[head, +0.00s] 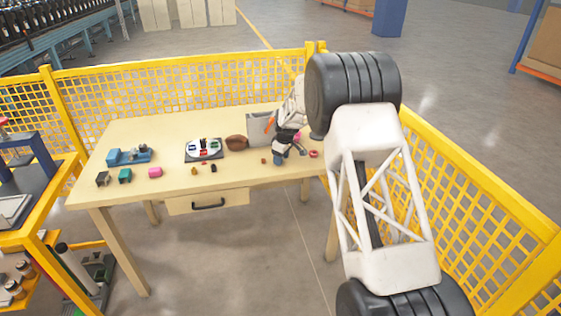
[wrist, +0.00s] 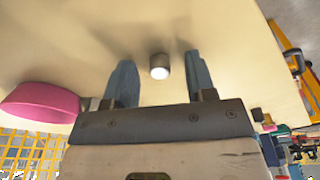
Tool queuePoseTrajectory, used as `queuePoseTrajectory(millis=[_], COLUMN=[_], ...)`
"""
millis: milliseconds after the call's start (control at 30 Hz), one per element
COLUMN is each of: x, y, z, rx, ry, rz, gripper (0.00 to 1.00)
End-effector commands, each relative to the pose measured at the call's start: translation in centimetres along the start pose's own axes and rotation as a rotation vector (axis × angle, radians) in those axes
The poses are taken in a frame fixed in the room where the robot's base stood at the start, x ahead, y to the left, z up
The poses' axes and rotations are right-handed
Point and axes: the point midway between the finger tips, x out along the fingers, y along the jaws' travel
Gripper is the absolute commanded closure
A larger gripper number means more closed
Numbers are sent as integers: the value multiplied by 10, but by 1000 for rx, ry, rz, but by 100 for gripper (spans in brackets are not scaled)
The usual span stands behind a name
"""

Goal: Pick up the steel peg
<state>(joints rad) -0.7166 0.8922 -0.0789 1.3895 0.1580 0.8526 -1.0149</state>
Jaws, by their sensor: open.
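The steel peg (wrist: 159,66), a short grey cylinder with a bright round end, shows in the wrist view. It stands out from the pale tabletop between the two blue-grey fingers of my gripper (wrist: 160,62). The fingers are open, with a visible gap on each side of the peg. In the head view my gripper (head: 281,158) is low over the right part of the wooden table (head: 225,180). I cannot make out the peg there; my arm and gripper seem to hide it.
A pink round object (wrist: 42,101) is left of the fingers in the wrist view. In the head view a red ring (head: 314,154) lies right of my gripper, and a small orange-brown piece (head: 264,161) left. A grey bin (head: 259,127) stands behind. Yellow fencing (head: 480,195) borders the right.

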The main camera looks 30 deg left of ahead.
Motion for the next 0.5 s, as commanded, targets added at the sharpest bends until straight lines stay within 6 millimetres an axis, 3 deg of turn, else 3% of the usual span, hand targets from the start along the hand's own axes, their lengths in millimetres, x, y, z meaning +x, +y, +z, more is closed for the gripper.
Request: queuePoseTrajectory(millis=[400, 500], x=[0, 0], y=[0, 0], z=[0, 0], rx=[0, 0], ry=[0, 0], rz=[0, 0], gripper=[49, 62])
